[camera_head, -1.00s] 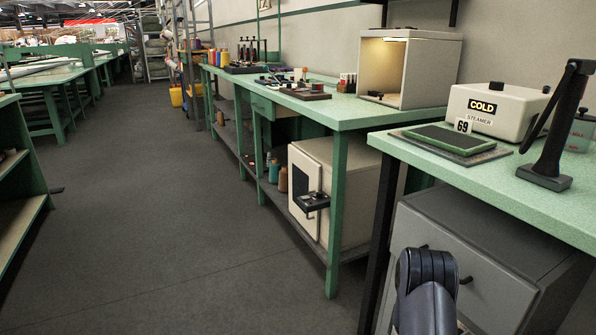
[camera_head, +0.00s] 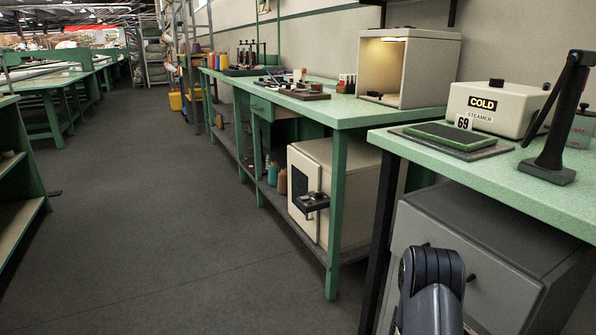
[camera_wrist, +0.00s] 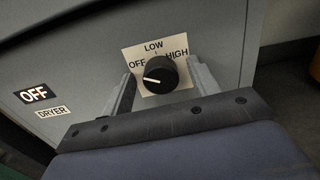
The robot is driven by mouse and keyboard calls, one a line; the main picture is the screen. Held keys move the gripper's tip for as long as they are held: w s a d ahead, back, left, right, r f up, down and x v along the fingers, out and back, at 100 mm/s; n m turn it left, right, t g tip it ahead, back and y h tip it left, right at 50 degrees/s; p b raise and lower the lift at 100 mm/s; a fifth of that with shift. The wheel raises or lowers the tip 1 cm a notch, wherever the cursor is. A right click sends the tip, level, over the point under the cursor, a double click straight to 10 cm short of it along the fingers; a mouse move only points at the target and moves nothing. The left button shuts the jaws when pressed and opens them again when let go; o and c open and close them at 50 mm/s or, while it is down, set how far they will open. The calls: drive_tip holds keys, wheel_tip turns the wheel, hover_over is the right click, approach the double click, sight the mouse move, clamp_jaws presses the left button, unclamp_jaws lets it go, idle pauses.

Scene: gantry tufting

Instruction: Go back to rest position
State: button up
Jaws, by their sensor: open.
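My gripper (camera_wrist: 158,88) shows in the wrist view, with its two fingers apart on either side of a black dial knob (camera_wrist: 161,74). I cannot tell whether the fingers touch the knob. The knob sits on a white label reading OFF, LOW and HIGH, and its white mark points left toward OFF. The label is on a grey dryer (camera_wrist: 85,75) with an OFF plate (camera_wrist: 34,94) and a DRYER plate. In the head view my arm shows at the bottom right; my gripper is out of sight there.
A green bench (camera_head: 500,175) at the right holds a COLD steamer (camera_head: 490,108), a green pad and a black stand (camera_head: 552,130). A grey cabinet (camera_head: 440,225) stands under it. Another green bench (camera_head: 345,112) runs behind. Clear floor (camera_head: 150,220) lies to the left.

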drive_tip(key=shift+m+b, duration=0.35)
drive_tip(key=shift+m, duration=1.85)
